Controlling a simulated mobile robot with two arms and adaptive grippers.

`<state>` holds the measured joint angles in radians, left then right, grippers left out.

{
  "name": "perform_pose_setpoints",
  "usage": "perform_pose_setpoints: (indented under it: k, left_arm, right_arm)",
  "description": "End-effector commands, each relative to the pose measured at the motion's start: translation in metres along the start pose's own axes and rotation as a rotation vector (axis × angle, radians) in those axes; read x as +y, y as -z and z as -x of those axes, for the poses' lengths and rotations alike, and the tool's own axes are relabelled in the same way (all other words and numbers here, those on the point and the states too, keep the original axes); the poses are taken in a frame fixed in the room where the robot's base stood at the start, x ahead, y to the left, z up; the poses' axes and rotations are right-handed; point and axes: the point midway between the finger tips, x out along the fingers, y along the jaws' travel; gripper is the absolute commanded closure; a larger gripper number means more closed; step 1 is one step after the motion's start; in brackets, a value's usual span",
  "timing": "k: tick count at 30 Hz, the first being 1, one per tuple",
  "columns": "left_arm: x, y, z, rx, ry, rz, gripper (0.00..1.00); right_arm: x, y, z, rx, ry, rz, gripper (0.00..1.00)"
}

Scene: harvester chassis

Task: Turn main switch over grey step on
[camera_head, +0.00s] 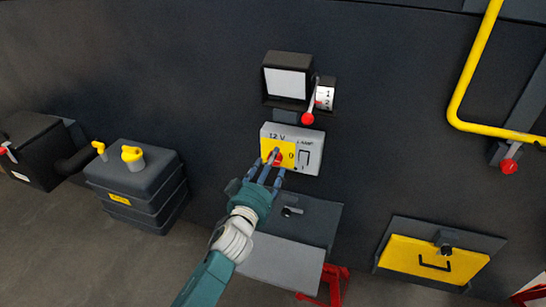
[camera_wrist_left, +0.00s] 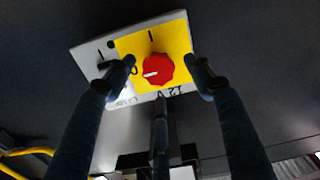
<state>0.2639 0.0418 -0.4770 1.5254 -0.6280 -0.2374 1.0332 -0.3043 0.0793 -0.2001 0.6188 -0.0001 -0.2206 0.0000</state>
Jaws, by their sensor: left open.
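The main switch is a red rotary knob (camera_head: 277,158) on a yellow plate (camera_head: 266,149), on the left part of a pale box marked 12 V. In the left wrist view the red knob (camera_wrist_left: 160,67) has a white pointer turned toward the "0" mark; an "I" mark is on the plate. My left gripper (camera_head: 273,168) is open in front of the knob. In the wrist view two fingers stand on either side of it and a third below, apparently not closed on it. The grey step (camera_head: 280,257) is below the box. My right gripper is not in view.
A lamp rocker switch (camera_head: 305,158) is right beside the knob. Above hang a red-tipped lever (camera_head: 308,118) and a dark box with a white face (camera_head: 286,83). A dark tank (camera_head: 138,187) stands left; a yellow drawer (camera_head: 432,260) and yellow rail (camera_head: 468,85) are right.

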Motion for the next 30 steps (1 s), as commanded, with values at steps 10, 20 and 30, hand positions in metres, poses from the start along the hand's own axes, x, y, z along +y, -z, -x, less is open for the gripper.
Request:
perform_pose_setpoints:
  k: [10, 20, 30]
  left_arm:
    - [0.0, -0.001, -0.03, -0.001, 0.0, 0.001, 0.47]
    - [0.0, -0.001, -0.03, -0.001, 0.0, 0.001, 0.65]
    - [0.0, 0.001, -0.03, 0.002, 0.0, 0.0, 0.91]
  right_arm:
    - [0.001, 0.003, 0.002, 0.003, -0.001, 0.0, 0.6]
    - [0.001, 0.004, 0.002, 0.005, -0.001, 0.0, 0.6]
    - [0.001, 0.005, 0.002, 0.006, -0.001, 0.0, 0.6]
